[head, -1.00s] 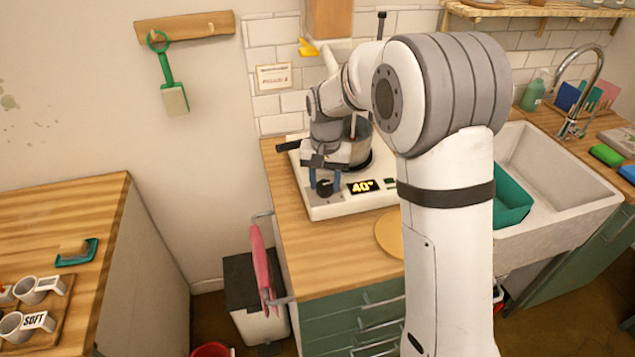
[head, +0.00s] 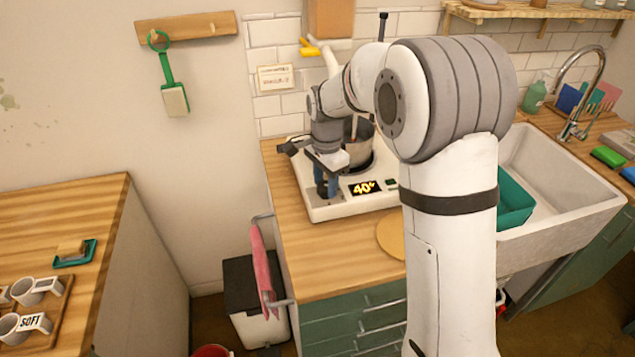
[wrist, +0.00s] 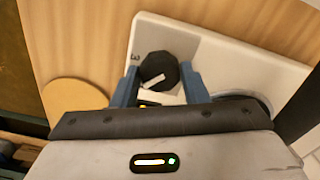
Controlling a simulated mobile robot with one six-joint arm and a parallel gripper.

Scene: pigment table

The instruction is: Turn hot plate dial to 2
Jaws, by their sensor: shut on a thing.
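The white hot plate (head: 352,207) stands on the wooden counter with a lit display (head: 365,187) that seems to read 40. Its black dial (wrist: 158,71) has a pale pointer mark and sits between my two blue fingers in the wrist view. A "3" is printed on the plate beside the dial; other numbers are hidden. My gripper (head: 326,183) points down over the front left corner of the hot plate and is shut on the dial (head: 322,188). A metal pot (head: 358,150) stands on the plate behind my gripper, partly hidden by my arm.
A round wooden board (head: 391,236) lies on the counter (head: 300,262) in front of the hot plate. The sink (head: 540,215) with a green basin (head: 513,205) is to the right. A pink towel (head: 262,265) hangs at the counter's left end.

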